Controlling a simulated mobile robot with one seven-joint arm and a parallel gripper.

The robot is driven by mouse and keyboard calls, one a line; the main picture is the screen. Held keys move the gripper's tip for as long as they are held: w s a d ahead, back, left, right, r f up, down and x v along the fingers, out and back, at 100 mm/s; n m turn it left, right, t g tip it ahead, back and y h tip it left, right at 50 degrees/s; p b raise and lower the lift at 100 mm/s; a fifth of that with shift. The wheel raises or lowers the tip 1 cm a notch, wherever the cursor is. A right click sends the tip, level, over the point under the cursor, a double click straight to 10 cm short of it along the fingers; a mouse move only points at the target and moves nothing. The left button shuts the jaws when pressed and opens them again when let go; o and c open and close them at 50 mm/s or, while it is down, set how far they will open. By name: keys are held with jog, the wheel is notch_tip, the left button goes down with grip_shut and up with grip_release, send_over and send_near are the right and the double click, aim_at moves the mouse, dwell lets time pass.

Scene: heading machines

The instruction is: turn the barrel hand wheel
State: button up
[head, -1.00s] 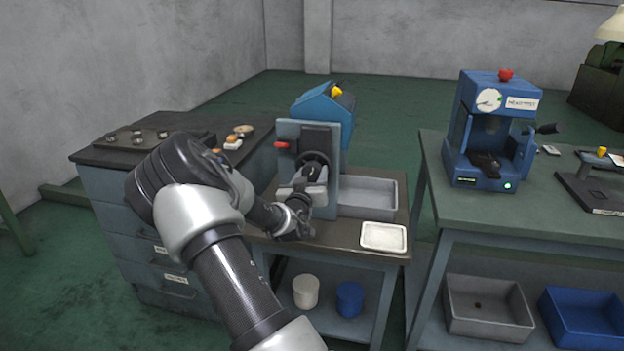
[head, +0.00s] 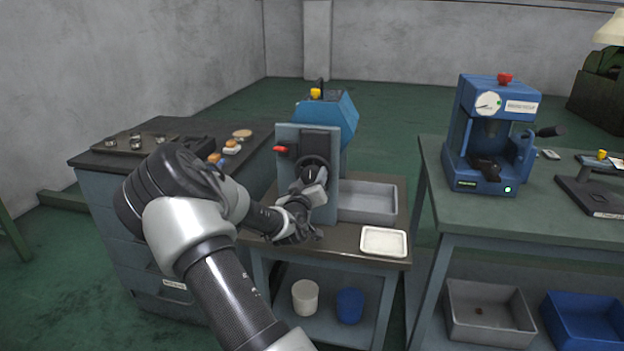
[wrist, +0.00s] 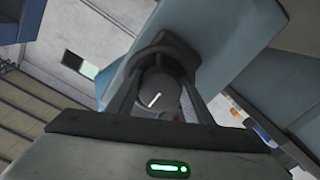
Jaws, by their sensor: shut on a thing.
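The barrel hand wheel (head: 316,162) is a dark round part on the front of the grey upright panel of the machine. In the wrist view the wheel's dark round hub (wrist: 160,92) carries a white line and sits between my two fingers. My gripper (head: 314,180) is shut on the wheel, its fingers reaching up to it from below; the gripper also shows in the wrist view (wrist: 160,95). Behind the panel is the blue faceted barrel (head: 338,115) with a yellow knob (head: 316,93) on top. My gripper hides the wheel's lower part.
A red-tipped lever (head: 281,149) sticks out left of the wheel. A grey bin (head: 370,199) and a white tray (head: 384,241) are on the right of the stand. A drawer cabinet (head: 115,157) is at left, a bench (head: 437,170) with a blue press (head: 490,130) at right.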

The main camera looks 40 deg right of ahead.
jog(key=o, duration=1)
jog(key=shift+a, duration=0.1)
jog(key=p+v, duration=0.2)
jog(key=v, duration=1.5)
jog(key=shift+s+a+f, duration=0.1)
jog(key=shift+s, duration=0.1)
